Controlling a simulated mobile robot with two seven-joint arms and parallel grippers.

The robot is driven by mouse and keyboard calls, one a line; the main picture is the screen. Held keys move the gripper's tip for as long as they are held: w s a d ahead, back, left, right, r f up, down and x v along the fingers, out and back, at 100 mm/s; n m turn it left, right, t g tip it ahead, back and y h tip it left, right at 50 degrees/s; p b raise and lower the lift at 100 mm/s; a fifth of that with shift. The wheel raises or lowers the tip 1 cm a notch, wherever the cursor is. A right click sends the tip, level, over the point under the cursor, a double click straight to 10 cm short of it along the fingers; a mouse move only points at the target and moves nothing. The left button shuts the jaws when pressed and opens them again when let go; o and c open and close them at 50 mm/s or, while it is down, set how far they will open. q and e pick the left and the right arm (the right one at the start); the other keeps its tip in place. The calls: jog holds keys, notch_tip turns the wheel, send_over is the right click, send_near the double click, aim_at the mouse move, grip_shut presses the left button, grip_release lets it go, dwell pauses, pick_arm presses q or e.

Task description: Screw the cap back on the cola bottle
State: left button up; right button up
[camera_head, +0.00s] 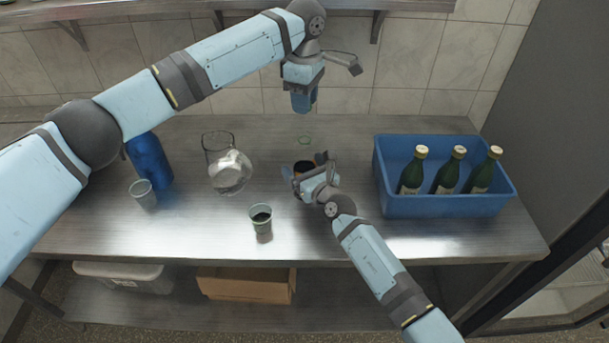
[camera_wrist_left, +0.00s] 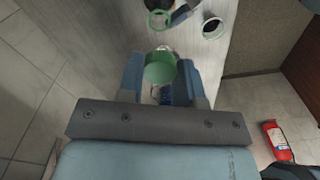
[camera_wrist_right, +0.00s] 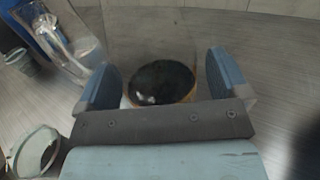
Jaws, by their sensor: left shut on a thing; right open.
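My left gripper (camera_head: 303,104) is high above the back of the counter, fingers pointing down. In the left wrist view, it is shut on a round green cap (camera_wrist_left: 160,68); the head view does not clearly show the cap. Below it, a green ring (camera_head: 304,140) appears to be the open mouth of the clear cola bottle; it also shows in the left wrist view (camera_wrist_left: 158,19). The cap is apart from it. My right gripper (camera_head: 308,168) is open, low on the counter, its fingers either side of the bottle's dark cola (camera_wrist_right: 162,82). The bottle's clear walls are hard to see.
A cup with dark drink (camera_head: 261,219) stands front centre. A glass jug (camera_head: 229,172), an empty cup (camera_head: 143,194) and a blue cylinder (camera_head: 150,160) stand left. A blue crate (camera_head: 445,207) with green bottles (camera_head: 447,174) stands right. The front centre-left counter is mostly clear.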

jog(key=c, duration=1.3)
pick_arm(q)
jog(key=shift+f, duration=2.55)
pick_arm(e)
jog(key=shift+c, duration=0.2)
pick_arm(q)
jog(key=shift+f, duration=0.9)
jog(key=shift+f, duration=0.55)
